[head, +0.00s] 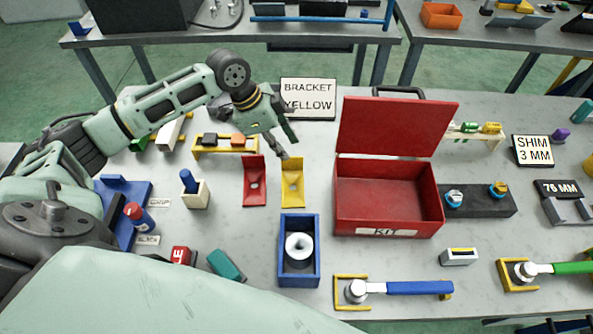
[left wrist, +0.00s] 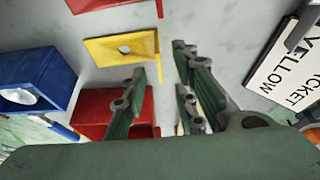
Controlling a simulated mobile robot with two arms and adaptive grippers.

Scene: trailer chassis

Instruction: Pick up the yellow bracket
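The yellow bracket (head: 292,184) stands on the grey table, right of the red bracket (head: 254,182) and behind a blue bin. It is an angled plate with a round hole, which also shows in the left wrist view (left wrist: 112,48). My left gripper (head: 287,143) is open and empty at the far upper edge of the yellow bracket. In the left wrist view its fingers (left wrist: 160,64) are spread apart, with the bracket just beyond them; I cannot tell whether they touch it. My right gripper is not in view.
A "BRACKET YELLOW" sign (head: 308,99) stands behind. The open red kit box (head: 388,203) is close on the right. The blue bin (head: 299,270) with a white round part is in front. A yellow rack (head: 225,150) is at left.

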